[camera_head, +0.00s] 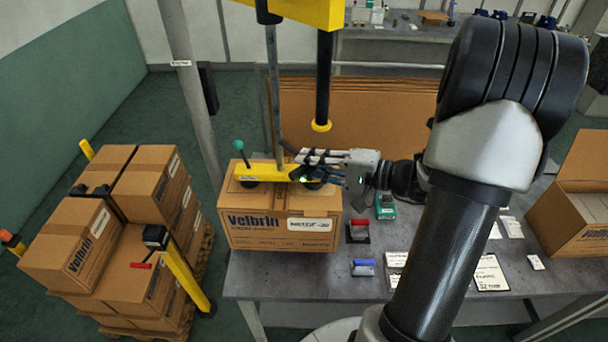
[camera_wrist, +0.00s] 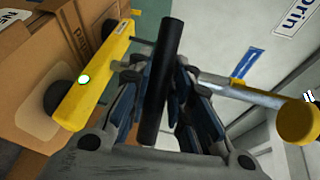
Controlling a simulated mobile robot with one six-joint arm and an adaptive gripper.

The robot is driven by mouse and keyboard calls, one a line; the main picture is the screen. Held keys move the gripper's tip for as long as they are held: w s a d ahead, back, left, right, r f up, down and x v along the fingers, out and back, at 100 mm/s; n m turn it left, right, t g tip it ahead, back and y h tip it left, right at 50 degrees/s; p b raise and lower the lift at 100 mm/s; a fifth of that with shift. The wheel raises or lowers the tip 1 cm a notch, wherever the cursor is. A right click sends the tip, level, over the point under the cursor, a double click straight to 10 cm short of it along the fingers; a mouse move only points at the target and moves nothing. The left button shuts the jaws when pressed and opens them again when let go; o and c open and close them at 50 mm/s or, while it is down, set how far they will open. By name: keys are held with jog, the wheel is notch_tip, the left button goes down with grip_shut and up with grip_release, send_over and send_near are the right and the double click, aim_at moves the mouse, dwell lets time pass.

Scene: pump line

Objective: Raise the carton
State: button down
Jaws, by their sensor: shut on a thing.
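The brown Velbrin carton (camera_head: 265,238) is at the left end of the grey worktable. I cannot tell whether its underside touches the tabletop. A yellow lifter bar (camera_head: 262,171) with dark suction cups (camera_head: 249,184) lies across the carton's top. A lever with a teal ball (camera_head: 238,145) stands up from its left part. My gripper (camera_head: 303,168) is at the right end of the bar, above the carton. In the wrist view my gripper (camera_wrist: 160,95) is shut on a black handle bar (camera_wrist: 163,60), beside the yellow bar (camera_wrist: 95,82), which shows a lit green spot.
Stacked cartons (camera_head: 130,235) stand on a pallet (camera_head: 185,318) at the left, with yellow posts (camera_head: 186,278) around. A grey pole (camera_head: 190,85) stands behind. Small items and cards lie on the worktable (camera_head: 300,287). An open carton (camera_head: 570,205) is at the right.

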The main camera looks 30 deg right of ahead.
jog(key=shift+w+d+f, duration=0.1)
jog(key=shift+d+f, duration=0.05)
jog(key=shift+d, duration=0.3)
jog(key=shift+a, duration=0.15)
jog(key=c, duration=1.5)
grip_release()
jog(key=v, duration=1.2)
jog(key=shift+a, duration=0.1)
